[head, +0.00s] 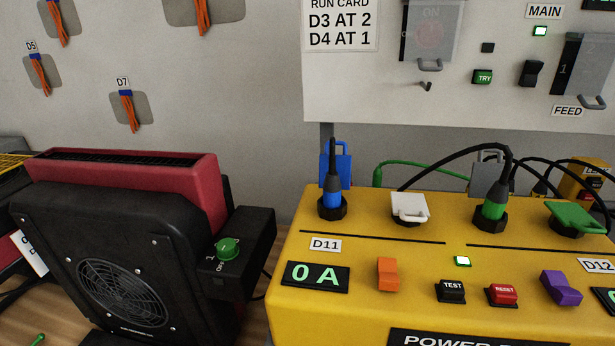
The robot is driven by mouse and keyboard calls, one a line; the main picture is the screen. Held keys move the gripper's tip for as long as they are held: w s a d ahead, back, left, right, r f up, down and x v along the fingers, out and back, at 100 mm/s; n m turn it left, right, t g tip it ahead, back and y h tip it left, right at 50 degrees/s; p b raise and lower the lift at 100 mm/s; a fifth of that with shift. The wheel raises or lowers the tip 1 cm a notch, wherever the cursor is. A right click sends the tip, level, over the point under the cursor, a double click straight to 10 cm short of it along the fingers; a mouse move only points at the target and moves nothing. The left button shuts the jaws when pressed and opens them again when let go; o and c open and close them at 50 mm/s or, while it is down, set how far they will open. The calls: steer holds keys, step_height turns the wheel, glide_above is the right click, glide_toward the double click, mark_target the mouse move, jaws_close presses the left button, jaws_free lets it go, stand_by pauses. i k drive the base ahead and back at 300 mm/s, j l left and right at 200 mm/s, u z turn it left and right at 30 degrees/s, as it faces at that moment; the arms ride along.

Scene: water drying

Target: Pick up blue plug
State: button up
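The blue plug (332,197) stands upright in a black-ringed socket at the left of the yellow power box (315,226). Its black upper part rises from the blue body. A raised blue flap (344,160) is just behind it. To its right, a white flap (409,208) lies over a socket. Further right, a green plug (494,207) with a black cable stands in another socket. My gripper is not in view.
A black and red fan unit (112,255) with a green knob (227,249) stands left of the box. Black cables (450,161) arch over the box's right half. A white panel (350,90) with switches hangs behind. The space above the blue plug looks clear.

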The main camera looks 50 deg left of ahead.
mark_target(332, 186)
steer(key=j+u, duration=0.2)
steer(key=u, duration=0.25)
steer(key=j+u, duration=0.15)
steer(key=u, duration=0.3)
steer(key=k, duration=0.45)
steer(key=i, duration=0.5)
